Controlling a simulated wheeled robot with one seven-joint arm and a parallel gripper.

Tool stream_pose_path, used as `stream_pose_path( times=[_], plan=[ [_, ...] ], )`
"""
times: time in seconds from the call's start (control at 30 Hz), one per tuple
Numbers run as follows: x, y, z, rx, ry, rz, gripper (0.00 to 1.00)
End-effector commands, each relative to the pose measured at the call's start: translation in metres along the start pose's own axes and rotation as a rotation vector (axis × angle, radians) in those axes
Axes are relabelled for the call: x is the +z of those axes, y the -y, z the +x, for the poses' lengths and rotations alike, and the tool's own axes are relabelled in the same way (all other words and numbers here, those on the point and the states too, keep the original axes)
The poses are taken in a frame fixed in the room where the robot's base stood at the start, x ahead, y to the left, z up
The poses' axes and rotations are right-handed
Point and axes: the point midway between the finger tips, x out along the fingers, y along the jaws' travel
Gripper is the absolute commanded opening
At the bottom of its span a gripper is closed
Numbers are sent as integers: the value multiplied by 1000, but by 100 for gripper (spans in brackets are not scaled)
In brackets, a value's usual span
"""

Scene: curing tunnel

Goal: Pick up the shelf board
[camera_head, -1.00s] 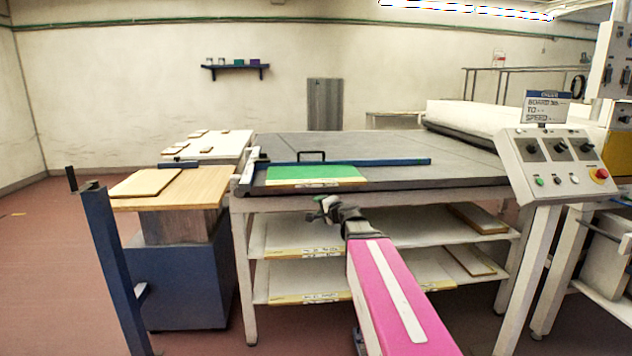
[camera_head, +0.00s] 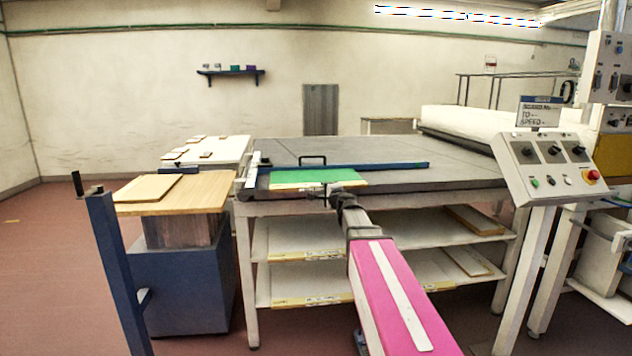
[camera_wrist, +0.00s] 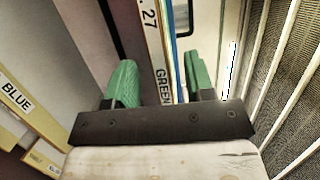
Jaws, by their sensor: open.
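A shelf board with a green top (camera_head: 312,176) lies flat on the grey table (camera_head: 400,178), its pale labelled front edge at the table's front. In the wrist view its edge (camera_wrist: 153,40) reads "27" and "GREEN". My gripper (camera_head: 328,190) is at that front edge. Its two green-padded fingers (camera_wrist: 157,80) are open, one on each side of the edge in the wrist view. I cannot tell whether either finger touches the board. The far part of the board is hidden in the wrist view.
A blue bar (camera_head: 390,165) with a black handle lies across the table behind the board. Shelves below hold other labelled boards (camera_head: 310,255), one marked "BLUE" (camera_wrist: 17,95). A control panel (camera_head: 545,165) stands at right, a blue post (camera_head: 115,260) at left.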

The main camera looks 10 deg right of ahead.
Motion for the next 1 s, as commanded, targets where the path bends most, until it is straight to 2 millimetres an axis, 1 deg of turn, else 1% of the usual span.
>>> stream_pose_path(
  times=[0.03, 0.1, 0.23, 0.3, 0.5, 0.53, 0.57, 0.6, 0.67, 1.0],
  plan=[
    [0, -1, 10, 0, 1, 0, 49],
    [1, -1, 21, 0, 0, 0, 49],
    [2, -1, 37, 0, 0, 0, 49],
    [2, -1, 41, 0, 0, 0, 49],
    [2, -1, 40, 0, 0, 0, 49],
    [2, -1, 40, 0, 0, 0, 42],
    [2, -1, 40, 0, 0, 0, 33],
    [2, -1, 40, 0, 0, 0, 20],
    [2, -1, 40, 0, 0, 0, 0],
    [2, 0, 40, -1, 0, 0, 0]
  ],
)
